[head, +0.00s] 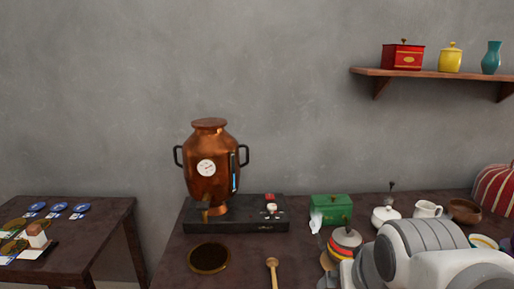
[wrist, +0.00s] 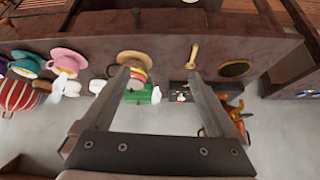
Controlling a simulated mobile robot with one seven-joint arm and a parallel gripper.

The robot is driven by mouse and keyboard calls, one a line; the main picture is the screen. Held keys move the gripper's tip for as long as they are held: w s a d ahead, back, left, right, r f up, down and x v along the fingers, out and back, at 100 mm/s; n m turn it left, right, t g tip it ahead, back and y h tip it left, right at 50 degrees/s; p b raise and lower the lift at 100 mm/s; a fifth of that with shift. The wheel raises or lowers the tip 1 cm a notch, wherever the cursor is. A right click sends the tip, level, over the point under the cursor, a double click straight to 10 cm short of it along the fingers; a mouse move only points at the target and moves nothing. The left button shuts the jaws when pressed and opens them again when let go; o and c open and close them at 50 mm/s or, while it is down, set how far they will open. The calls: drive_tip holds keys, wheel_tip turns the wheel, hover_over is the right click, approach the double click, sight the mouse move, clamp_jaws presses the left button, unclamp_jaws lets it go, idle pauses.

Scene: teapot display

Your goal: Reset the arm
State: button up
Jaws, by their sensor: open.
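My gripper (wrist: 159,78) is open in the wrist view, with its two fingers apart and nothing held between them. Its fingers point over the dark table, which appears upside down in this view. In the head view, my white and grey arm (head: 425,255) covers the lower right, and I cannot see the fingertips there. A copper samovar (head: 209,170) with a dial stands upright on a black base (head: 250,222). Its orange-copper body also shows at the right of the wrist view, partly behind a finger.
Near the arm are a striped round pot (head: 344,244), a green box (head: 331,208), a white sugar bowl (head: 386,215) and a white jug (head: 427,209). A wooden mallet-like tool (head: 272,270) and dark round plate (head: 209,258) lie in front. A shelf (head: 440,74) hangs above. A side table (head: 110,215) stands left.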

drive_tip(key=s+a+n+g, duration=0.1)
drive_tip(key=s, duration=0.4)
wheel_tip(320, 180, up, 19)
drive_tip(key=p, duration=1.8)
drive_tip(key=shift+w+p, duration=0.35)
drive_tip(key=shift+r, duration=0.1)
